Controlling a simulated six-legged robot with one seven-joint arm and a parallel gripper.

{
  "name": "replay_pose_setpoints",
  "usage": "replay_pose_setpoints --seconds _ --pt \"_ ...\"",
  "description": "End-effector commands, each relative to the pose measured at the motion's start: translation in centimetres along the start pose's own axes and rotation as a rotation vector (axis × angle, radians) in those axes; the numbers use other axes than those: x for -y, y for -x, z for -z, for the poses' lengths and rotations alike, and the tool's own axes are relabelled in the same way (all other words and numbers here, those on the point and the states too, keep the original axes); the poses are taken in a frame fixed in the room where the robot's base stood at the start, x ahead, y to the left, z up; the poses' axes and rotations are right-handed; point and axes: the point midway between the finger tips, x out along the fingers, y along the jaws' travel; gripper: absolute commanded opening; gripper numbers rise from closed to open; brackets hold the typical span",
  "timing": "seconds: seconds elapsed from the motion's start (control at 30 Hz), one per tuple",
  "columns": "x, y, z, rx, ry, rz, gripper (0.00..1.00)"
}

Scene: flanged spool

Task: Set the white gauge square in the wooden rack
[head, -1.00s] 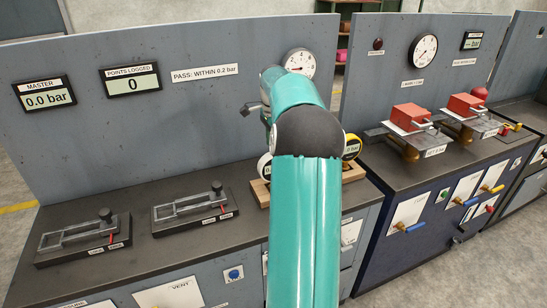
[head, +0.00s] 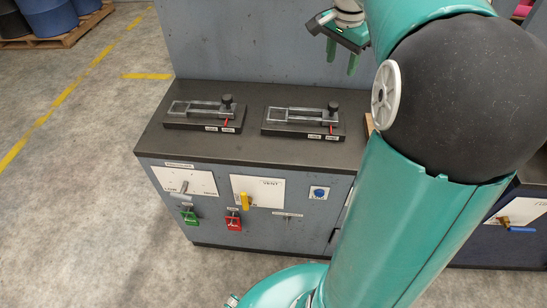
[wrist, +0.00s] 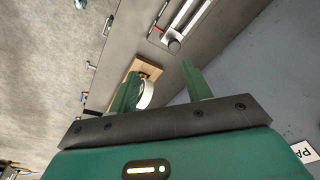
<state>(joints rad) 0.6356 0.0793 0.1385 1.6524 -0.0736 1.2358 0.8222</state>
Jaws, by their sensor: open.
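My gripper (head: 342,57) hangs open above the back of the bench in the head view, with no object between its fingers there. In the wrist view my gripper (wrist: 160,80) has its two green fingers spread. A white round gauge (wrist: 147,95) shows beside the left finger, which partly covers it; I cannot tell its distance from the finger or how squarely it sits. The wooden rack (wrist: 147,67) shows just beyond it. In the head view my arm hides the gauge and nearly all of the rack.
Two dark fixtures with knobs, a left one (head: 204,113) and a right one (head: 303,118), stand on the bench top (head: 250,148). Valve panels with handles, one yellow (head: 244,201), face the front. A blue-grey back panel (head: 255,45) rises behind.

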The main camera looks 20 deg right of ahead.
Motion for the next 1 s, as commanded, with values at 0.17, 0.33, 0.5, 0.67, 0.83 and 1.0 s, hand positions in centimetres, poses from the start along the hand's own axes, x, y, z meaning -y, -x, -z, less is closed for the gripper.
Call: replay_pose_setpoints --seconds 0.17,0.33,0.5,0.67,0.83,1.0 --pt "-0.3 2.5 -9.4 -0.056 0.335 0.077 0.49" --pt "-2.5 3.2 -17.1 -0.107 0.641 0.156 0.49" --pt "-5.8 2.4 -23.8 -0.161 0.938 0.246 0.49" --pt "-8.6 0.9 -28.0 -0.205 1.156 0.318 0.49" --pt "-9.8 -0.1 -29.6 -0.225 1.25 0.35 0.49" --pt "-9.9 -0.1 -29.7 -0.225 1.256 0.35 0.49"
